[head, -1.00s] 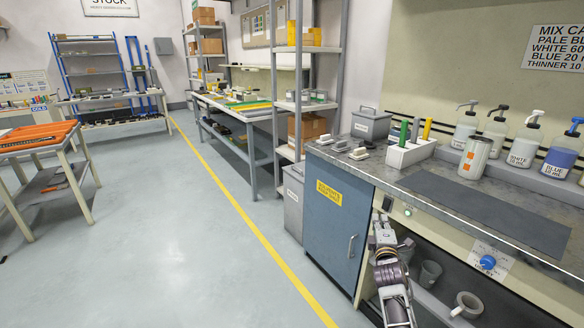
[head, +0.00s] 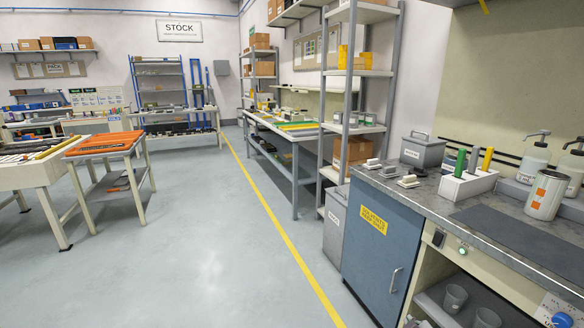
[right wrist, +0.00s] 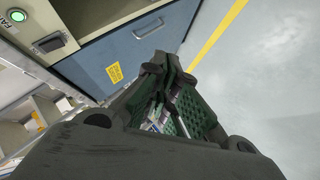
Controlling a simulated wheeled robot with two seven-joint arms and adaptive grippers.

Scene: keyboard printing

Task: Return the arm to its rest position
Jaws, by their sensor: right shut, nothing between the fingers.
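My right gripper (right wrist: 168,68) shows in the right wrist view, its dark green padded fingers shut with nothing held. It is in the air in front of the blue cabinet door (right wrist: 140,55), above the floor. My left gripper is in neither current view.
The workbench (head: 432,195) stands at the right, above the blue cabinet (head: 375,245). It holds a metal can (head: 546,194), pump bottles and a brush holder (head: 468,185). An open shelf with cups (head: 455,297) is below. The floor (head: 200,260) at left is clear.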

